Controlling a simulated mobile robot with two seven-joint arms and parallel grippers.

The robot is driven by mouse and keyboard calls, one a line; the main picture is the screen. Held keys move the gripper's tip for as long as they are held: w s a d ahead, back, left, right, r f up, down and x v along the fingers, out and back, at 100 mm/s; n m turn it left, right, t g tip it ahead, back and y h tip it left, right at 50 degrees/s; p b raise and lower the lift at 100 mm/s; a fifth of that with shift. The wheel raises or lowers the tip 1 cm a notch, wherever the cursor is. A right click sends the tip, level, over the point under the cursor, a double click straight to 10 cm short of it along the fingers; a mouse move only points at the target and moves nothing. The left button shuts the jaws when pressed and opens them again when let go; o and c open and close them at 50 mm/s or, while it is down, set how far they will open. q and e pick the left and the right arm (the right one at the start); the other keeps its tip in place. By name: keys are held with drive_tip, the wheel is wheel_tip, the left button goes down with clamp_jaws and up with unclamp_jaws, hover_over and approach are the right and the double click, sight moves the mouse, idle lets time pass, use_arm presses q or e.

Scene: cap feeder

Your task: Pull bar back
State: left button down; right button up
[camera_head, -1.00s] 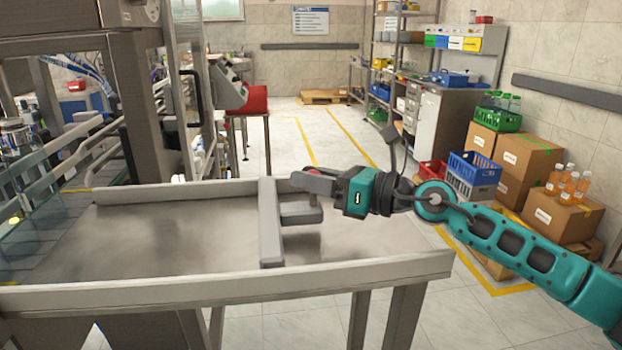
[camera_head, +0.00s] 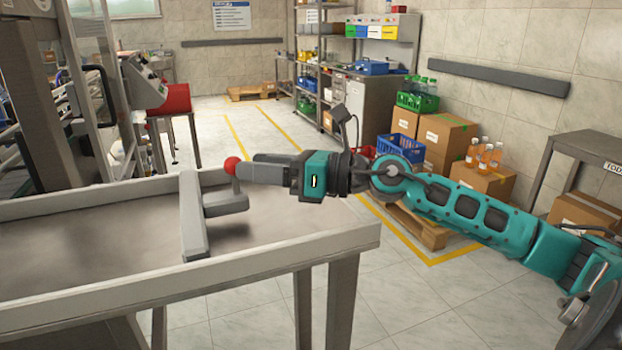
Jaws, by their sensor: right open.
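The grey bar (camera_head: 192,217) lies across the metal tray table (camera_head: 95,240), near its right end. A short grey arm (camera_head: 225,201) sticks out from the bar's right side and carries an upright handle with a red ball knob (camera_head: 231,165). My right gripper (camera_head: 238,170) comes in from the right, level with the knob. Its fingers are open and their tips are at the knob's right side, at the handle. I cannot tell whether they touch it. My left gripper is not in view.
The table's raised front rim (camera_head: 200,277) runs below the bar. Shelves (camera_head: 317,70), cardboard boxes (camera_head: 440,140) and a pallet (camera_head: 415,222) stand along the right wall. A machine frame (camera_head: 60,110) stands at the left.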

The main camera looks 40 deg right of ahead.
drive_tip(key=shift+b+v, duration=0.3)
drive_tip(key=shift+v, duration=0.6)
drive_tip(key=shift+b+v, duration=0.35)
drive_tip(key=shift+v, duration=2.85)
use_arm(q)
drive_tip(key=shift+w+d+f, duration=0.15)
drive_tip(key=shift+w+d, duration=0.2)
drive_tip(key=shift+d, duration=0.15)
use_arm(e)
drive_tip(key=shift+s, duration=0.1)
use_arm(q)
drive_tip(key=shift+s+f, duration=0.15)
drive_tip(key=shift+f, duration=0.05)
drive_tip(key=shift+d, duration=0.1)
use_arm(e)
drive_tip(key=shift+d, duration=0.1)
